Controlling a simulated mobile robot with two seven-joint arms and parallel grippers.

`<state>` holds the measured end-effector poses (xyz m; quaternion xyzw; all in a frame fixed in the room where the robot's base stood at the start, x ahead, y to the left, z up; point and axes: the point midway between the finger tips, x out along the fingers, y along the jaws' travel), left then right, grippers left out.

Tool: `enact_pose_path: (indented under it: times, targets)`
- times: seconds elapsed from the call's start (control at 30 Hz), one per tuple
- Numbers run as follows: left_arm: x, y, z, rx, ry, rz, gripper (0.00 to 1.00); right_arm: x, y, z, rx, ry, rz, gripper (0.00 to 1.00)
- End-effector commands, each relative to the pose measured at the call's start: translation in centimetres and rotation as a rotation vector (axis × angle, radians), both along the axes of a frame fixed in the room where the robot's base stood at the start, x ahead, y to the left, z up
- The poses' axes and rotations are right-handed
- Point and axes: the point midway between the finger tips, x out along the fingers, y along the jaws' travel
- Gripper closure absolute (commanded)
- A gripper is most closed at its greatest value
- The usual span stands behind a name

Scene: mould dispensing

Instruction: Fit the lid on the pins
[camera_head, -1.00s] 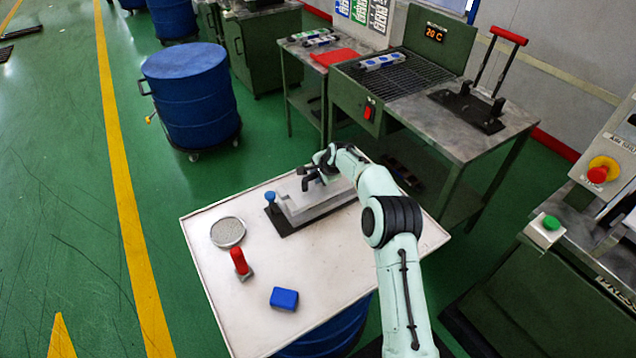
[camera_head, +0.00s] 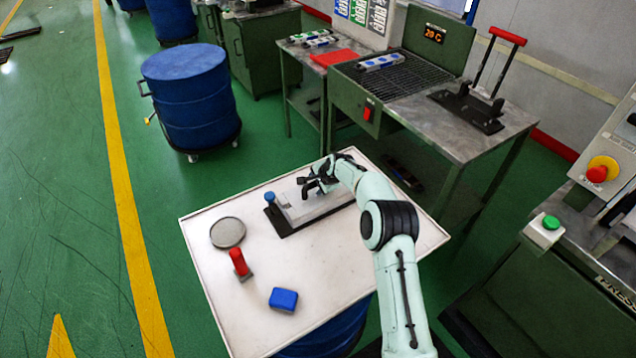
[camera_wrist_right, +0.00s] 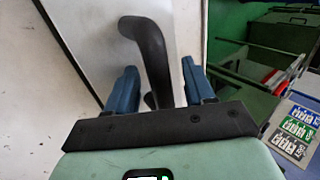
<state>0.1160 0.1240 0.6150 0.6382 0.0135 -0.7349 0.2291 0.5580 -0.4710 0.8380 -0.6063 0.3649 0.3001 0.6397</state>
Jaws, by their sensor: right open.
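The grey lid (camera_head: 318,207) lies low and flat over the black mould base (camera_head: 283,230) on the white table. Its black handle (camera_head: 308,187) stands up from it, and the handle also shows in the right wrist view (camera_wrist_right: 150,50). A blue knob (camera_head: 270,197) stands at the left end of the base. My right gripper (camera_head: 324,180) is open at the handle, with its blue fingers (camera_wrist_right: 160,88) on either side of it. The pins and the lid's far end are hidden or too small to tell. My left gripper is not in view.
A round grey disc (camera_head: 228,232), a red-handled tool (camera_head: 240,264) and a blue block (camera_head: 284,299) are on the left and front of the white table top (camera_head: 335,255). A steel bench with a grill (camera_head: 405,78) stands behind. The table's right part is clear.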

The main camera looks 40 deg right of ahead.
Motion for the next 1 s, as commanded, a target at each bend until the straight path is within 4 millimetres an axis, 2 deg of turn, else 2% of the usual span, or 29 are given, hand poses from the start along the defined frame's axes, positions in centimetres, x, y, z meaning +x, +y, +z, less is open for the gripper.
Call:
enact_pose_path:
  times: [0.13,0.27,0.5,0.7,1.0]
  targets:
    - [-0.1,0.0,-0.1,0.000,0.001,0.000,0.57,-0.3,0.0,0.8,-0.001,-0.002,-0.001,0.47]
    - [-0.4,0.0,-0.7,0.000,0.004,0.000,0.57,-1.4,0.1,2.3,-0.002,-0.002,0.000,0.47]
    - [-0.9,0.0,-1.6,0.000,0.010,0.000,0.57,-4.2,0.4,6.6,-0.003,-0.003,0.000,0.47]
    - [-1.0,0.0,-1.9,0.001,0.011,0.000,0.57,-6.0,0.6,9.3,-0.001,-0.002,0.002,0.47]
    - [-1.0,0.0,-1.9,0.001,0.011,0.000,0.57,-6.7,0.7,10.2,0.000,0.001,0.001,0.47]
